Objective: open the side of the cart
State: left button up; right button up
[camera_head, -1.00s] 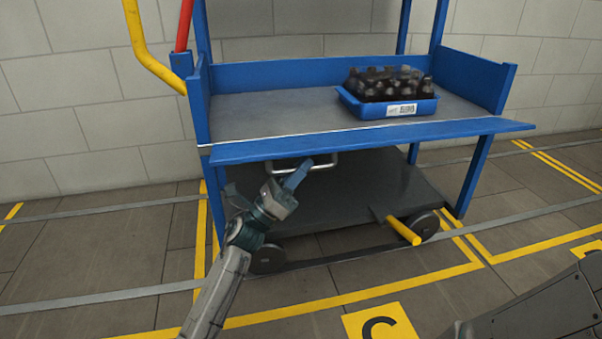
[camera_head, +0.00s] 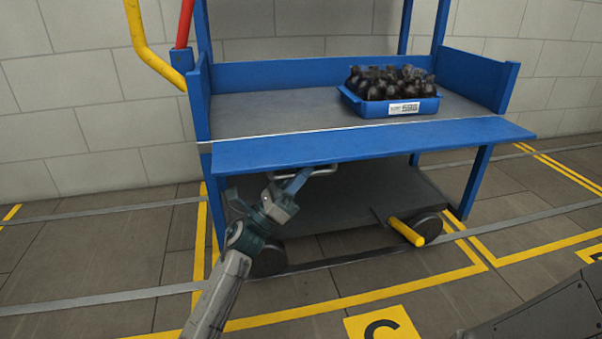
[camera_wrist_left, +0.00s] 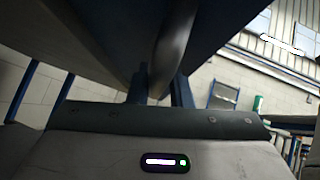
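The blue cart (camera_head: 199,110) stands ahead by the wall. Its blue side panel (camera_head: 370,145) is hinged along the shelf's front edge and slopes outward and down. A grey metal handle (camera_head: 325,170) sits under the panel's left part. My left gripper (camera_head: 296,181) is at this handle. In the left wrist view the handle bar (camera_wrist_left: 172,48) runs between the two fingers (camera_wrist_left: 161,90), which look closed around it. The panel's dark face fills much of that view. My right arm shows at the lower right, but its gripper is outside the picture.
A blue crate (camera_head: 400,107) of dark bottles stands on the cart's upper shelf (camera_head: 260,112). The lower deck (camera_head: 350,207) is empty, with a yellow pedal (camera_head: 407,231) and wheels. Yellow lines mark the floor, which is clear in front.

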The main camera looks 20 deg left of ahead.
pick_arm(q)
jog(key=o, duration=0.3)
jog(key=p+v, duration=0.2)
jog(key=v, duration=0.9)
jog(key=shift+d, duration=0.1)
